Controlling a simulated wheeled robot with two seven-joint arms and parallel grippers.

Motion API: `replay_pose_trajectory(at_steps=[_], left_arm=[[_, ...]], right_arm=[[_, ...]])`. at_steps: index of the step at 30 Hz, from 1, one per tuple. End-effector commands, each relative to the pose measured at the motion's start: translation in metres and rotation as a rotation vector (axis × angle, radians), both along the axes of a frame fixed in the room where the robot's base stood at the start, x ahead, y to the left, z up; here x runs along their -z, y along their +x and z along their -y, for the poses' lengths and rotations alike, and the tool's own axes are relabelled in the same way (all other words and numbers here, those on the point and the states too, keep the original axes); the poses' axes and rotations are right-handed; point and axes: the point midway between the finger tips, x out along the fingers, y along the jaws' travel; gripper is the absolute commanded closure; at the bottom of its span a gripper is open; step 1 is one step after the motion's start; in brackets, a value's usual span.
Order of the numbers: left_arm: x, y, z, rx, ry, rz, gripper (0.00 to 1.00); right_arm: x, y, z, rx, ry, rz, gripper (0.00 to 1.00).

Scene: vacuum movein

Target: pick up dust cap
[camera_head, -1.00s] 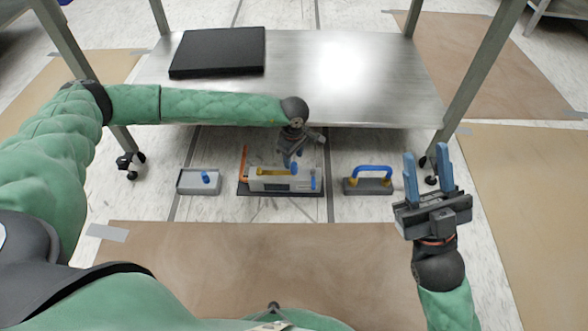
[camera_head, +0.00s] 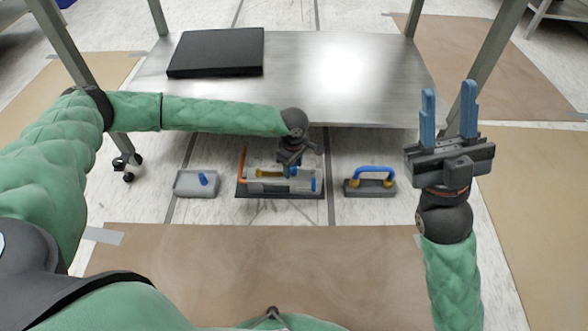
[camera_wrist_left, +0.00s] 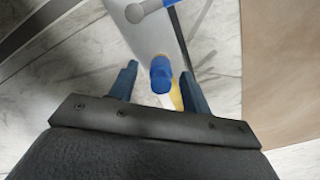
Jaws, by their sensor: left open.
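A light grey cylindrical unit (camera_head: 262,187) lies on a dark base on the floor under the steel table. A blue cap-like knob (camera_wrist_left: 160,76) stands on its body in the left wrist view, probably the dust cap. My left gripper (camera_wrist_left: 158,70) is open, with one finger on each side of this knob. I cannot tell whether either finger touches it. In the head view my left gripper (camera_head: 289,168) is over the unit and partly hides it. My right gripper (camera_head: 448,95) is open and empty at the right.
A grey tray with a blue peg (camera_head: 203,180) stands left of the unit. A dark block with a blue handle (camera_head: 375,173) stands to its right. The table (camera_head: 300,104) holds a black slab (camera_head: 217,52). Brown floor sheet (camera_head: 250,260) in front is clear.

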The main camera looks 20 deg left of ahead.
Motion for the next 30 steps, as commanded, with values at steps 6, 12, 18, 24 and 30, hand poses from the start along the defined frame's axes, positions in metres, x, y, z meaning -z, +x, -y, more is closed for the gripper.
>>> replay_pose_trajectory(at_steps=[6, 12, 18, 24, 30], left_arm=[[0.0000, 0.0001, 0.0000, 0.000, 0.000, 0.000, 0.52], [0.0000, 0.0001, 0.0000, 0.000, 0.000, 0.000, 0.89], [-0.0001, 0.0001, 0.0000, 0.000, 0.000, 0.000, 0.98], [-0.0003, 0.0001, 0.0000, 0.000, 0.000, 0.000, 0.98], [-0.0046, 0.0001, 0.0000, 0.000, 0.000, 0.000, 0.98]], right_arm=[[-0.0002, -0.0006, -0.0006, -0.002, 0.001, 0.001, 0.64], [0.0029, -0.0008, -0.0005, -0.003, -0.003, -0.006, 0.64], [0.0030, -0.0007, -0.0004, -0.003, -0.004, -0.006, 0.64], [0.0026, -0.0007, -0.0004, -0.003, -0.004, -0.005, 0.64], [0.0018, 0.0001, 0.0002, -0.008, -0.007, -0.015, 0.64]])
